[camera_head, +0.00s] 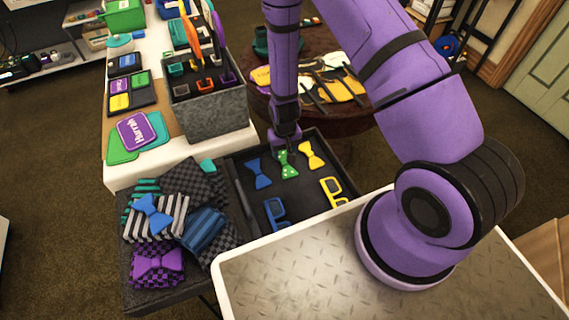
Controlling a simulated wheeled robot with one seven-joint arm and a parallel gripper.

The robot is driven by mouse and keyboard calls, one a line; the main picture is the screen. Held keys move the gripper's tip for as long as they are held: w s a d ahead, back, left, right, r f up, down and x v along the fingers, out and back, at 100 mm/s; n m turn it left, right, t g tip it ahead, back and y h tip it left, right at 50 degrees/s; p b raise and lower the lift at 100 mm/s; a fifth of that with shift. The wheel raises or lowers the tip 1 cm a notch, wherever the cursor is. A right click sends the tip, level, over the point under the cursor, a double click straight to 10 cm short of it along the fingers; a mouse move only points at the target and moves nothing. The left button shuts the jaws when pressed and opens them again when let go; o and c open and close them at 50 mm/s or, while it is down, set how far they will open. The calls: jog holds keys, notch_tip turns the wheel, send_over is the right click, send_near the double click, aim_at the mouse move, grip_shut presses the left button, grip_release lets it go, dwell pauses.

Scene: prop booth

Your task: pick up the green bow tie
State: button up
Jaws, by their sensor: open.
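The green bow tie (287,164) has light spots and lies in a dark tray (237,201), between a blue bow tie (258,174) on its left and a yellow bow tie (311,155) on its right. My gripper (285,150) is open and points down right at the green bow tie's upper end. The fingers are small and dark here, and I cannot tell whether they touch the tie or stand just above it. The gripper hides part of the tie's top.
Blue glasses (276,212) and yellow glasses (332,190) lie in the tray's front part. Patterned fabric pieces with a purple bow tie (157,261) are piled on the left. A grey box (213,113) stands behind left, a round table (363,112) behind right.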

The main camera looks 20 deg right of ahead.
aim_at(284, 162)
jog(key=shift+s+a+f, duration=0.1)
jog(key=shift+s+f, duration=0.1)
jog(key=shift+f, duration=1.05)
jog(key=shift+s+a+f, duration=0.1)
jog(key=shift+s+f, duration=0.05)
jog(key=shift+f, duration=1.1)
jog(key=c, duration=1)
jog(key=shift+o, duration=0.2)
